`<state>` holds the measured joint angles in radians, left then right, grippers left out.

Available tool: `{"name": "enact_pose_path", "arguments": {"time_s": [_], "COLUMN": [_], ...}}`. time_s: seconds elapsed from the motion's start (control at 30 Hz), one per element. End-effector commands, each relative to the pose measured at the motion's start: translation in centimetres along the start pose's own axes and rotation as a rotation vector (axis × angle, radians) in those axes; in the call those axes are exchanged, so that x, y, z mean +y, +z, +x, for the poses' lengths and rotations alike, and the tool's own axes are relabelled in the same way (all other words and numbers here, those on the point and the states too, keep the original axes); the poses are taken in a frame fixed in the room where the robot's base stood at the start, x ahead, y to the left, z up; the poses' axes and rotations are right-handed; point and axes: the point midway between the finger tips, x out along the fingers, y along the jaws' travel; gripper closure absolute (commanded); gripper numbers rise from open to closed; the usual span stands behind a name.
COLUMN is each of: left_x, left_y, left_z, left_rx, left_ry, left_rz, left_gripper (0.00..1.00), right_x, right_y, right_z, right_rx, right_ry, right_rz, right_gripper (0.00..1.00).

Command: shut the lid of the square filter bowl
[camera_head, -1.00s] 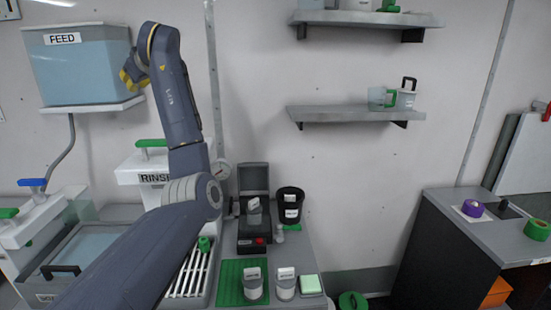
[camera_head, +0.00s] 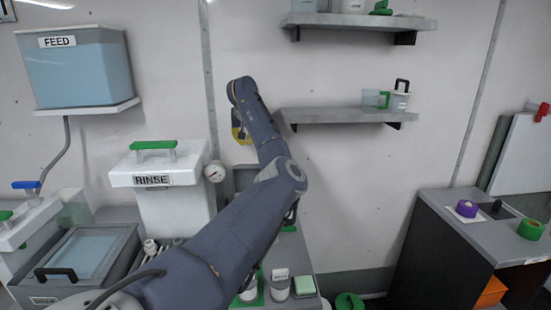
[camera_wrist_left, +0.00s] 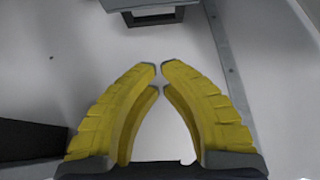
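A dark grey raised lid (camera_head: 243,180), which I take to be the square filter bowl's lid, stands upright against the back wall. My left arm covers most of it, and the bowl below is hidden. My left gripper (camera_head: 241,133) has yellow fingers and is in front of the wall, above the lid in the head view. In the left wrist view the gripper's fingertips (camera_wrist_left: 159,67) almost meet, with nothing between them. My right gripper is not in view.
The white RINSE tank (camera_head: 165,195) with a green handle stands left of my arm, beside a round gauge (camera_head: 215,172). A shelf (camera_head: 340,115) is to the right on the wall. Labelled jars (camera_head: 279,285) and a green-topped block (camera_head: 304,286) are at the counter's front.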

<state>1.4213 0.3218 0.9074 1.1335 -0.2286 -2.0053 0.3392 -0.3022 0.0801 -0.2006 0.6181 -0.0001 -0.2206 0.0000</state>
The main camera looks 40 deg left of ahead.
Motion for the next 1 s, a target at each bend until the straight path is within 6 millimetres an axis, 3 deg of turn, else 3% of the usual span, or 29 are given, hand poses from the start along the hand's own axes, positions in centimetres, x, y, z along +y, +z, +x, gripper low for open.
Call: {"name": "enact_pose_path", "arguments": {"time_s": [0.27, 0.5, 0.8, 0.87, 1.0], "left_x": [-0.2, -0.2, -0.1, -0.1, 0.0], "left_y": [0.7, 0.7, 0.8, 0.8, 1.3], "left_z": [2.9, 6.8, 10.2, 10.8, 10.0], "left_rx": [-0.022, -0.021, -0.021, -0.020, -0.017], "left_ry": [0.007, 0.006, 0.006, 0.007, 0.009], "left_rz": [0.014, 0.014, 0.014, 0.013, 0.011], "left_gripper": [1.00, 1.00, 1.00, 1.00, 1.00], "right_x": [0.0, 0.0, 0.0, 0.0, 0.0], "right_y": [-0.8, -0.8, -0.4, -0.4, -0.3], "right_z": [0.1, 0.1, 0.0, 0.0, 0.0], "right_rx": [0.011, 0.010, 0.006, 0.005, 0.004], "right_ry": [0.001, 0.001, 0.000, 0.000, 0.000], "right_rz": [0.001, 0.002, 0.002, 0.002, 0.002], "right_gripper": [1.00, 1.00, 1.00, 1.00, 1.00]}}
